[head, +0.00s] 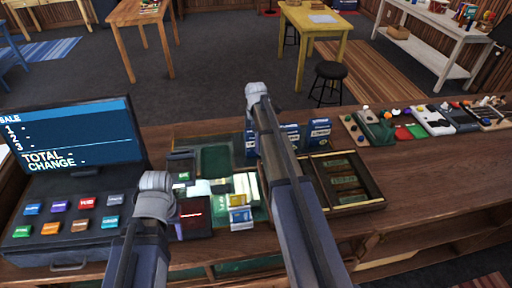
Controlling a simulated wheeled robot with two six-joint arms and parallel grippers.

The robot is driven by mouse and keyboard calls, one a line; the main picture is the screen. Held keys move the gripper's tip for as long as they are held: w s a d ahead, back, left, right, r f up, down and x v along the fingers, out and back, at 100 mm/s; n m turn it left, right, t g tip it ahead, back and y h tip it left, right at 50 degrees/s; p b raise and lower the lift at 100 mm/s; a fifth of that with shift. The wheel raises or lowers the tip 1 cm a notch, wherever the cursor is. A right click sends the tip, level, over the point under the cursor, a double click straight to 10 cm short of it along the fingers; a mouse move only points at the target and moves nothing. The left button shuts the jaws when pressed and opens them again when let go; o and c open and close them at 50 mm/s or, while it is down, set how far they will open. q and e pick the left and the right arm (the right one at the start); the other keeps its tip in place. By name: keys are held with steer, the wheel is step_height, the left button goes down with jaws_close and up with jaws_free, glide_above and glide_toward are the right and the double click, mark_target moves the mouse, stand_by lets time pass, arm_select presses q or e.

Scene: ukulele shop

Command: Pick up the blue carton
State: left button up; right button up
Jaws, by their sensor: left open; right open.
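Several small blue cartons with white labels stand on the counter's far side. One blue carton (318,132) is at the right of this group. Another blue carton (290,134) is beside it, and a third (250,142) is partly covered by my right arm. I cannot tell which one the task names. My two arms reach in from the bottom; only their links and grey joints show. No fingertips of either gripper are visible. No carton is seen held.
A register with a screen (70,138) stands at the left. A wooden tray (372,203) with green compartments lies right of my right arm. Several small items line the right. The wooden counter (420,180) has bare room at front right.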

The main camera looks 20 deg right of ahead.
steer(key=shift+r, duration=0.1)
jaws_close()
stand_by(0.7)
